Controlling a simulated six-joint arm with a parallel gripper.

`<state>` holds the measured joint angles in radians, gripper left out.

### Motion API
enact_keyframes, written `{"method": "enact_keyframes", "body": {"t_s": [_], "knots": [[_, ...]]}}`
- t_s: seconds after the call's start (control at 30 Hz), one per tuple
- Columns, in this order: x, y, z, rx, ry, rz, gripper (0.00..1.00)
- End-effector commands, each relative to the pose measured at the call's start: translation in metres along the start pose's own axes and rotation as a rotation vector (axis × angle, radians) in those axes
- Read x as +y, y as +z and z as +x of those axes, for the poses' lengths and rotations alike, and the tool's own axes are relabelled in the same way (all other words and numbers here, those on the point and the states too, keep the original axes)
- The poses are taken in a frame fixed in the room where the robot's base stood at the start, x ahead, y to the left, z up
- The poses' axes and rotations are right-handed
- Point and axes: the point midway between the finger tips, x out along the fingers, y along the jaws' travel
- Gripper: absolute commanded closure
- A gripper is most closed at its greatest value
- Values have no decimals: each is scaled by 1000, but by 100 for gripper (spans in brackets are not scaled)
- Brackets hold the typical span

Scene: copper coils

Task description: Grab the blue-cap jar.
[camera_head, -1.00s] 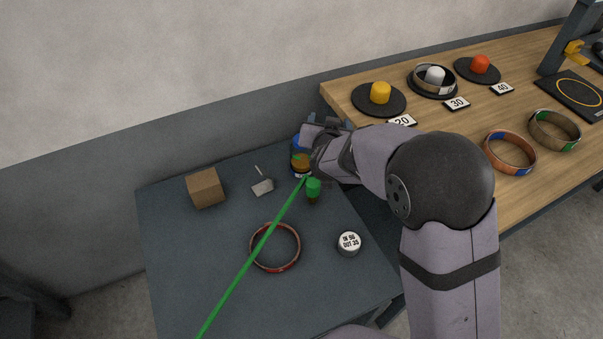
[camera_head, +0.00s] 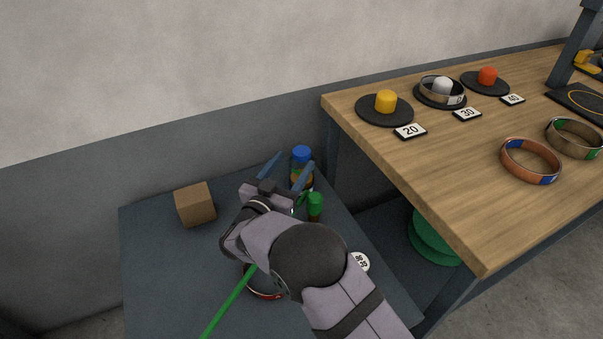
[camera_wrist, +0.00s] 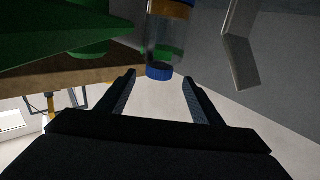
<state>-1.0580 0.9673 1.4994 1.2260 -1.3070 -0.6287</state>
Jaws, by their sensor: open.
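The blue-cap jar (camera_head: 302,172) stands upright at the back right of the dark low table (camera_head: 150,250). It is clear, with an amber-brown band showing below the cap. My gripper (camera_head: 287,170) is open and empty, just in front and to the left of the jar, with its two blue-grey fingers pointing toward it. In the wrist view, the jar (camera_wrist: 165,38) looks upside down, its blue cap at about the tips of the spread fingers and between their lines. I cannot tell how far apart jar and fingers are in depth.
A green-topped item (camera_head: 315,203) stands close in front of the jar. A brown box (camera_head: 195,205) lies to the left. The wooden bench (camera_head: 440,165) rises to the right.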

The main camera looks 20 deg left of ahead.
Motion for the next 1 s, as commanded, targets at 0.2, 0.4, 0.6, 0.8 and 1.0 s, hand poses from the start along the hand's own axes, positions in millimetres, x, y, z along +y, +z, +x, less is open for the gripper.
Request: {"method": "enact_keyframes", "body": {"t_s": [0.2, 0.4, 0.6, 0.8, 1.0], "knots": [[0, 1, 6, 0, 0, -1, 40], [2, 4, 26, 0, 1, 1, 40], [2, 4, 50, 0, 1, 1, 40], [1, 4, 56, 0, -2, 0, 40], [1, 4, 56, 0, -2, 0, 49]]}}
